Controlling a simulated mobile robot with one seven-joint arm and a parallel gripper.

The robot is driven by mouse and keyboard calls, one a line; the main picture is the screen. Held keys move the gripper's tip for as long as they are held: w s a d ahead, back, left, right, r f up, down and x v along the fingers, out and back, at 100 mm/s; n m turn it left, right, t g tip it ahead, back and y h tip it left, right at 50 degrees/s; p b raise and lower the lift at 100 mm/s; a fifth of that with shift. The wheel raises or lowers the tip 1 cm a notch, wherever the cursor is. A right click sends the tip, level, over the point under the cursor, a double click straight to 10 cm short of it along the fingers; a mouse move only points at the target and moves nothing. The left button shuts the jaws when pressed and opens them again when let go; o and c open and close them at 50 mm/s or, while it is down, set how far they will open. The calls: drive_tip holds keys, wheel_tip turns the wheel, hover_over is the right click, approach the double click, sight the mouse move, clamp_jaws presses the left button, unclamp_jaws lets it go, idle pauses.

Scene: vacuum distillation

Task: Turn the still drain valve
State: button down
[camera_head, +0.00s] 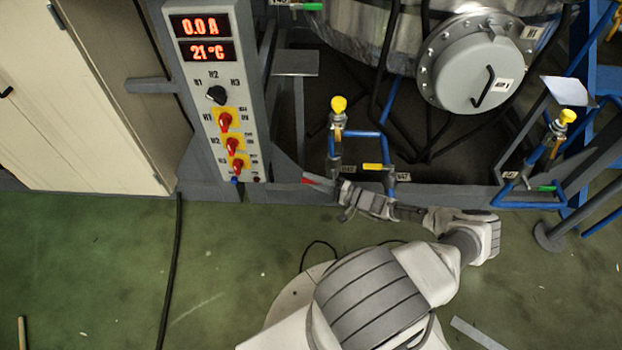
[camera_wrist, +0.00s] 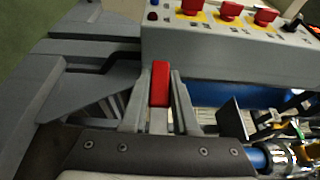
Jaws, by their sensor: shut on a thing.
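The drain valve's red lever handle (camera_wrist: 160,82) stands between the two fingers of my gripper (camera_wrist: 159,104) in the wrist view. My gripper is shut on this handle. In the head view the red handle (camera_head: 311,181) shows as a small red tip just left of my gripper (camera_head: 328,185), low by the frame's bottom rail. The valve body is hidden from view there by the gripper and the frame.
A control panel (camera_head: 214,95) with red switches stands at left. Blue pipes with a yellow-knobbed valve (camera_head: 338,105) and a yellow lever (camera_head: 373,167) rise close to my gripper. The steel vessel's round hatch (camera_head: 478,72) is behind. Green floor (camera_head: 120,260) at left is mostly clear.

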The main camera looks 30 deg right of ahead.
drive_tip(key=shift+a+r, duration=0.1)
drive_tip(key=shift+a, duration=0.15)
drive_tip(key=c, duration=0.7)
unclamp_jaws()
drive_tip(key=shift+d, duration=0.1)
drive_tip(key=shift+s+d, duration=0.35)
drive_tip(key=shift+s, duration=0.1)
drive_tip(key=p+v, duration=0.2)
drive_tip(key=v, duration=1.4)
drive_tip(key=shift+s+d, duration=0.1)
drive_tip(key=shift+s, duration=0.05)
